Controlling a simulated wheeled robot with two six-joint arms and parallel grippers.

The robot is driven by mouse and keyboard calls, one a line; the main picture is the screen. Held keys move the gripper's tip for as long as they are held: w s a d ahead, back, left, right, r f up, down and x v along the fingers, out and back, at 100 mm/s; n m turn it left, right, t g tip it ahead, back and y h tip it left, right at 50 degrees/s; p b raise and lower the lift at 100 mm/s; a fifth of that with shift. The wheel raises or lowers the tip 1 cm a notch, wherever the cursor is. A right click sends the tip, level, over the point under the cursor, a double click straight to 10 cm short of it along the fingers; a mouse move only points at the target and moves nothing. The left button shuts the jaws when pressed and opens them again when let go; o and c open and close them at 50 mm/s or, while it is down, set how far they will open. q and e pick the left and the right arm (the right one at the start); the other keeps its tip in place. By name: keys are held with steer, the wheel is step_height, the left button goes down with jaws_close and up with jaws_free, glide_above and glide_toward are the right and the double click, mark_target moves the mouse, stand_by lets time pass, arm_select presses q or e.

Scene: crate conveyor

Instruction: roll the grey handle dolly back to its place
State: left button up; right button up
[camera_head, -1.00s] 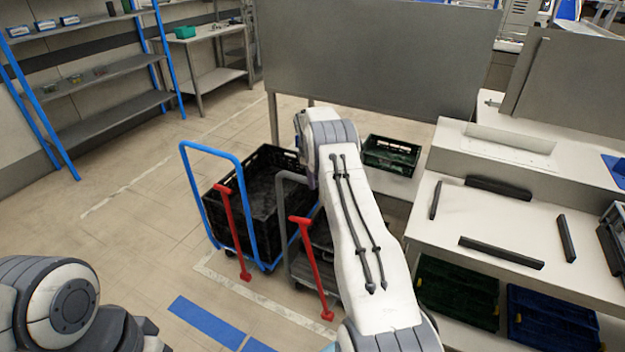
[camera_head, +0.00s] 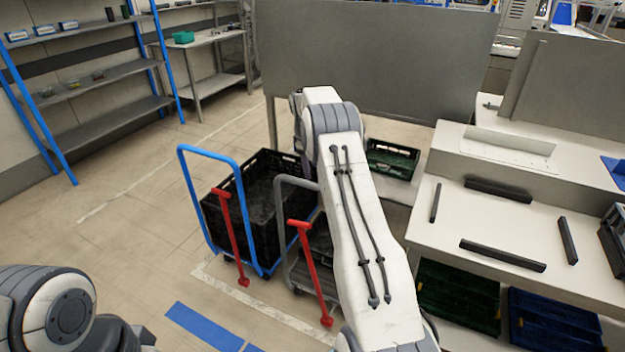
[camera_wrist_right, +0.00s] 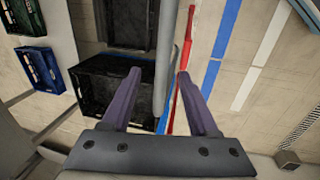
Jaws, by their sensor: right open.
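The grey handle dolly (camera_head: 281,222) stands on the floor at mid-picture in the head view, right of the blue handle dolly; my right arm hides much of its deck. Its grey handle (camera_wrist_right: 165,55) runs upright through the right wrist view. My right gripper (camera_wrist_right: 159,73) is open, with one purple finger on each side of the handle bar in that view. I cannot tell whether either finger touches it.
The blue handle dolly (camera_head: 191,180) carries a black crate (camera_head: 231,218) close beside the grey one. Red handles (camera_head: 307,262) stand in front of both. A workbench (camera_head: 450,215) is at right. Blue floor tape (camera_head: 204,326) lies in front; floor at left is clear.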

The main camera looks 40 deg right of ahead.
steer(key=v, duration=0.3)
steer(key=shift+r, duration=0.4)
steer(key=shift+a, duration=0.15)
stand_by(0.3)
steer(key=s+a+r, duration=0.1)
steer(key=a+r, duration=0.1)
steer(key=a, duration=0.6)
steer(key=a+r, duration=0.3)
steer(key=a, duration=0.5)
steer(key=s+a+r+n+y, duration=0.1)
steer(key=s+a+r, duration=0.1)
steer(key=s+a, duration=0.45)
steer(key=s+a+r+y, duration=0.1)
steer(key=s+a, duration=0.2)
steer(key=a, duration=0.6)
steer(key=s+a, duration=0.5)
steer(key=s, duration=0.3)
steer(key=s+a, duration=0.4)
steer(key=s, duration=0.5)
steer(key=s+f+g+y, duration=0.1)
steer(key=s+f, duration=0.2)
steer(key=s, duration=1.1)
